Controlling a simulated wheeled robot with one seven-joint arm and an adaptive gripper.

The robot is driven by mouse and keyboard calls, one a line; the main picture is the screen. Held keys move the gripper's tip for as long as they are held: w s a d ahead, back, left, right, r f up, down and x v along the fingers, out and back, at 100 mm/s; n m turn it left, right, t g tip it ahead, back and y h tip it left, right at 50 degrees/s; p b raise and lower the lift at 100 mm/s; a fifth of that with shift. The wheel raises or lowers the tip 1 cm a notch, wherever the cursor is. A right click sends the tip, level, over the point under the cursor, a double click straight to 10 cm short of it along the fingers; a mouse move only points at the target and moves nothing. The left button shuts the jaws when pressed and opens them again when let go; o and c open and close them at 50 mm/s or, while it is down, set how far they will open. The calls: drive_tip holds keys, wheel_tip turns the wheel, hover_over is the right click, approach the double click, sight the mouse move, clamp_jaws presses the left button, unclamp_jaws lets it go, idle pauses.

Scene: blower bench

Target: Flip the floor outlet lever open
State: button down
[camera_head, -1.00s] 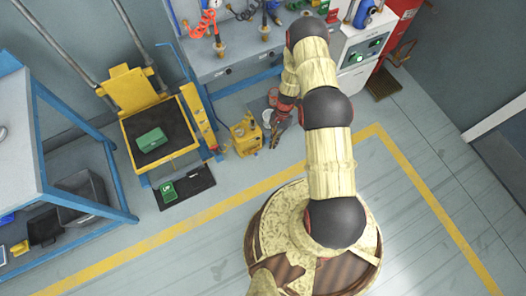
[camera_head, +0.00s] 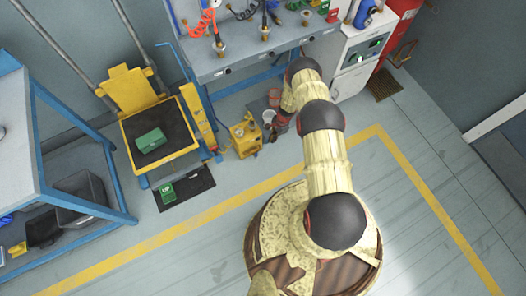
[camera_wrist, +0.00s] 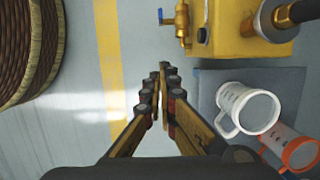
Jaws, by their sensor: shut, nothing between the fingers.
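The floor outlet is a yellow box (camera_head: 246,136) on the floor below the bench in the head view. In the wrist view the yellow box (camera_wrist: 240,32) is at the top right. A brass valve (camera_wrist: 182,22) sticks out of its left side, with a small blue lever (camera_wrist: 164,17) at the valve's left. My gripper (camera_wrist: 162,68) is shut and empty, its fingertips below the valve in the wrist view and apart from it. In the head view my gripper (camera_head: 271,133) is just right of the box, partly hidden by my arm.
A white mug (camera_wrist: 248,108) and an orange-red mug (camera_wrist: 291,148) stand on a grey-blue mat (camera_wrist: 209,92) right of my gripper. A yellow lift table (camera_head: 158,160) stands left of the box. The workbench (camera_head: 240,62) is behind. Open floor with a yellow line (camera_wrist: 110,50) lies left in the wrist view.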

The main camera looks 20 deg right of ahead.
sight(256, 155)
drive_tip(key=shift+f, duration=0.1)
drive_tip(key=a+f+b, duration=0.5)
drive_tip(key=a+f, duration=0.1)
drive_tip(key=f, duration=0.3)
drive_tip(key=shift+s+a+f, duration=0.2)
drive_tip(key=shift+s+f, duration=0.05)
drive_tip(key=shift+s, duration=0.05)
idle(0.4)
